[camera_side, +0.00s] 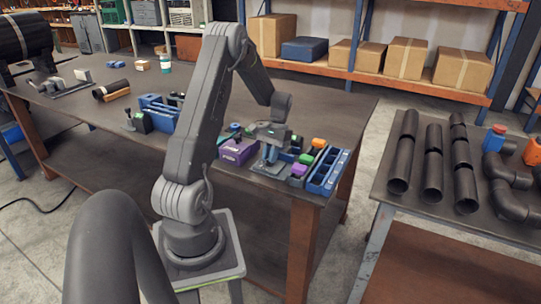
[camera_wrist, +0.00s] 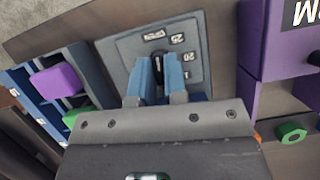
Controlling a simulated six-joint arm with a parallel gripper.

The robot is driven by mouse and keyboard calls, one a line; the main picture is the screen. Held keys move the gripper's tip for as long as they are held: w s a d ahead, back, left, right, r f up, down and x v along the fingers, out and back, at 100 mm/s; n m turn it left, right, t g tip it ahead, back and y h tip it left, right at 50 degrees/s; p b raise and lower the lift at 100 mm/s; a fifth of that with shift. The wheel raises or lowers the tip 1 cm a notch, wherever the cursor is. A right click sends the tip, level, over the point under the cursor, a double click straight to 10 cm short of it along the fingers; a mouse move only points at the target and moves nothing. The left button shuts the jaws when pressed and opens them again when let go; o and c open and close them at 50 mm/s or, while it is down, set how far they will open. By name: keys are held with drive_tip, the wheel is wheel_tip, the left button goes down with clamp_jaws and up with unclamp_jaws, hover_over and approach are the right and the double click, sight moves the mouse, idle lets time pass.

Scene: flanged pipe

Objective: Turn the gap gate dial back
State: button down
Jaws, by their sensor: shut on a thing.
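The gap gate dial is a small black knob (camera_wrist: 158,62) on a grey plate (camera_wrist: 131,46) with printed marks; one reads 25, and others are partly hidden or hard to read. My gripper (camera_wrist: 159,82) has its two blue fingers shut on the knob, one on each side. In the side view my gripper (camera_side: 270,150) reaches down over the plate (camera_side: 268,170) near the bench's right end. The knob is hidden there, and its exact setting cannot be told.
A purple box (camera_side: 238,151) stands left of the plate. A blue rack (camera_side: 327,172) with purple, green and orange pieces stands right of it, close to the bench edge. In the wrist view a purple block (camera_wrist: 58,81) and the purple box (camera_wrist: 262,52) flank my gripper.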

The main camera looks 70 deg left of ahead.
drive_tip(key=shift+s+d+f+n+h, duration=0.15)
drive_tip(key=shift+n+h, duration=0.15)
drive_tip(key=shift+n, duration=0.3)
drive_tip(key=c, duration=1.2)
unclamp_jaws()
drive_tip(key=shift+o, duration=0.2)
drive_tip(key=v, duration=1.4)
